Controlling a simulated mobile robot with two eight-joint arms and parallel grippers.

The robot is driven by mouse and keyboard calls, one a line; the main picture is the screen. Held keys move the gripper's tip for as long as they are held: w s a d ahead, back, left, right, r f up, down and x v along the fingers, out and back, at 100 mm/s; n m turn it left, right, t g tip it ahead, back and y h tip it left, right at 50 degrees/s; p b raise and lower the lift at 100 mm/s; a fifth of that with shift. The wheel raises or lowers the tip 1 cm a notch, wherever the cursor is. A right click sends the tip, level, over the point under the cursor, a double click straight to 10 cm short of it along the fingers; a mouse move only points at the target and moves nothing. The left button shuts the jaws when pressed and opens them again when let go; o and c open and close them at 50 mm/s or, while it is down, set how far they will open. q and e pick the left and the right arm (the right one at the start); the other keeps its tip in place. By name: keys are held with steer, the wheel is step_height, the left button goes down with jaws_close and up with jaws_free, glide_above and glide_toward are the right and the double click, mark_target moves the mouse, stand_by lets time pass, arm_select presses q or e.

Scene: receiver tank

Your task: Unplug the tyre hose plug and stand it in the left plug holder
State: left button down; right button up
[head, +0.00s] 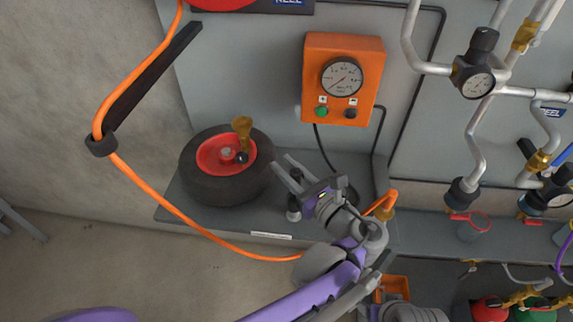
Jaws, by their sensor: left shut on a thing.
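My left gripper (288,170) is above the platform, just right of the tyre (225,190) and below the orange gauge box (312,80). Its fingers point up and left in the picture. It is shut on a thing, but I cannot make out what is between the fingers. An orange hose (180,212) runs from the top left down behind my arm. An orange hose bend (383,199) with a brass fitting (388,214) shows right of my wrist. A small grey post (293,209), possibly a plug holder, stands below the fingers. I cannot clearly identify the tyre hose plug.
A brass piece (242,130) stands up at the tyre's red hub. A black hose (321,150) hangs from the gauge box and passes behind my gripper. A hose guide (101,145) is at left. Pipes with a gauge regulator (477,82) fill the right wall.

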arm_select(q)
steer(key=shift+f+b, duration=0.3)
steer(key=shift+f, duration=0.4)
steer(key=shift+f, duration=0.35)
steer(key=shift+f+b, duration=0.35)
steer(key=shift+f, duration=0.1)
stand_by(0.5)
steer(key=shift+f, duration=0.2)
steer(key=shift+f, duration=0.25)
steer(key=shift+f, duration=0.35)
stand_by(0.5)
steer(key=c, duration=0.6)
jaws_free()
